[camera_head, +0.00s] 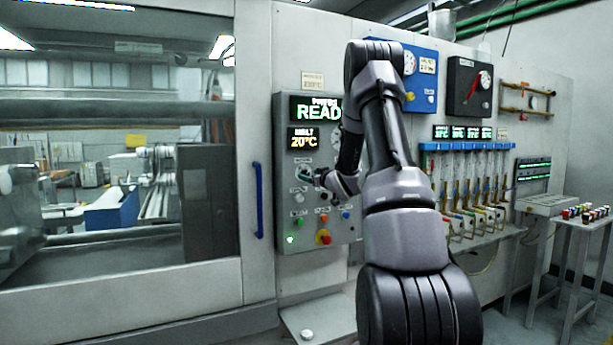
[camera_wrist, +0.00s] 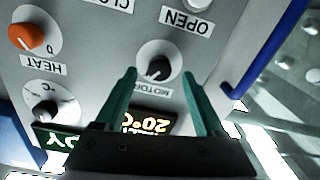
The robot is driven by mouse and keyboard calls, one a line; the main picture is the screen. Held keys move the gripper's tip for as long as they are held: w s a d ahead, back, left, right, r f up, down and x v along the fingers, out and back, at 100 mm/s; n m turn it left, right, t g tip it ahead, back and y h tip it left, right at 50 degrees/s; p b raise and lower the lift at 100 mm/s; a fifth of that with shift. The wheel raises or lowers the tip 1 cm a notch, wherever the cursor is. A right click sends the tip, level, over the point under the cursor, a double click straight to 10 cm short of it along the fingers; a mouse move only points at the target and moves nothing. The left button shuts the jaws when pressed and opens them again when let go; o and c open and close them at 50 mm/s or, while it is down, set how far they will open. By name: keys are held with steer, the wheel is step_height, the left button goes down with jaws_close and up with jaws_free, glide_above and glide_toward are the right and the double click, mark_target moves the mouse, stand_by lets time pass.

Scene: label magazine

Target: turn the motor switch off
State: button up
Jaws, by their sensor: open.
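The motor switch (camera_wrist: 157,68) is a round black knob on the grey control panel (camera_head: 286,215), beside a MOTOR label (camera_wrist: 152,91) that appears upside down in the wrist view. A pale mark shows on the knob, but I cannot read its setting for sure. My gripper (camera_wrist: 159,74) is open, with its two teal fingers pointing at the panel. The knob shows between the fingertips in the wrist view; I cannot tell whether they reach around it. In the head view my gripper (camera_head: 316,178) is at the panel's middle left, and my wrist partly hides that area.
An orange HEAT knob (camera_wrist: 27,37) and a °C dial (camera_wrist: 46,108) sit to the left in the wrist view. A blue door handle (camera_head: 258,200) stands left of the panel. A red button (camera_head: 324,237) and a lit green lamp (camera_head: 290,239) are lower on the panel.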

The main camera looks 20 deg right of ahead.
mark_target(306, 174)
steer(key=shift+w+a, duration=0.1)
steer(key=shift+w, duration=1.4)
jaws_close()
steer(key=shift+n, duration=0.4)
steer(key=n, duration=1.3)
steer(key=shift+f+h, duration=0.1)
steer(key=shift+h, duration=0.2)
